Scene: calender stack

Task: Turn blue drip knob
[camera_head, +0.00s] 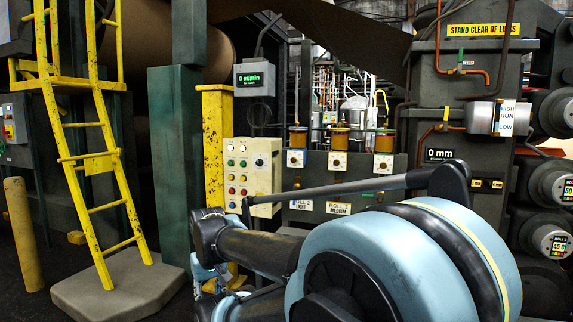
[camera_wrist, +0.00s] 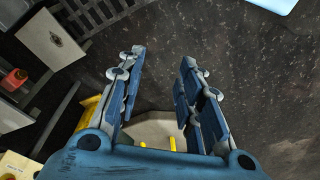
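Three drip units with amber cups stand in a row on a dark cabinet in the head view. Each has a white plate with a small round knob: the left knob (camera_head: 296,158), the middle knob (camera_head: 337,162) and the right knob (camera_head: 383,164). They are too small for me to tell which is blue. My gripper (camera_wrist: 160,66) is open and empty in the wrist view, its two blue fingers apart over dark floor. In the head view my gripper (camera_head: 212,287) is low and left of the drip units, partly hidden by my arm.
A cream button panel (camera_head: 251,170) and a yellow post (camera_head: 213,145) stand left of the drip units. A yellow ladder (camera_head: 85,150) rises from a grey block (camera_head: 120,290) at left. Rolls with gauges (camera_head: 553,240) are at right. Floor under my gripper looks clear.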

